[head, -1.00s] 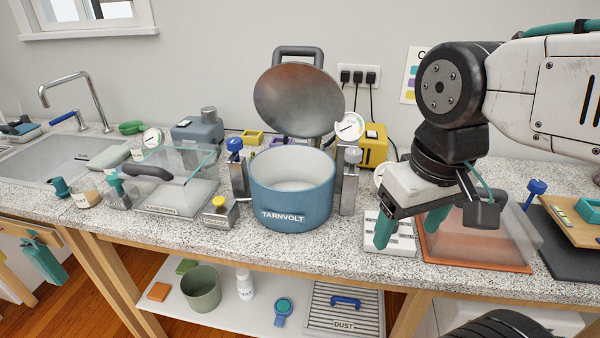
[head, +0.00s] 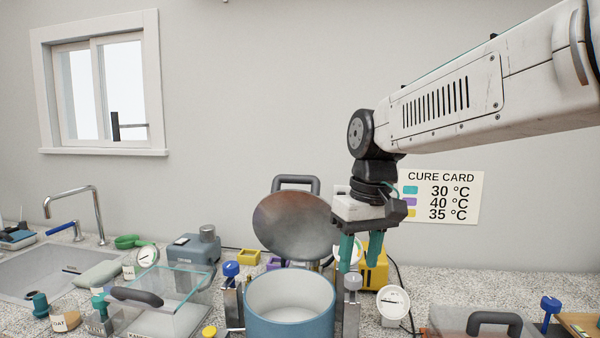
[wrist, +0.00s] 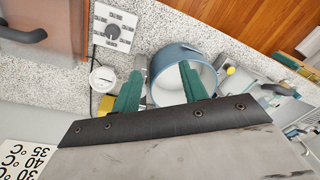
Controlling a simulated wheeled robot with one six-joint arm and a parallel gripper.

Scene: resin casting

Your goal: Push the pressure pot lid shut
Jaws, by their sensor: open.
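The pressure pot (head: 290,305) is blue with a pale inside and stands open on the counter. Its grey metal lid (head: 290,225) is tilted up at the back, with a dark handle (head: 296,184) at its top. My gripper (head: 359,262) is open and empty, with teal fingers pointing down just right of the lid and above the pot's right rear side. In the wrist view the pot (wrist: 166,88) shows beyond the fingers of my gripper (wrist: 158,85). The lid cannot be made out in the wrist view.
A yellow box (head: 376,275) and a white dial (head: 393,302) stand to the right. A clear box (head: 165,300) is left. A cure card (head: 440,197) hangs on the wall.

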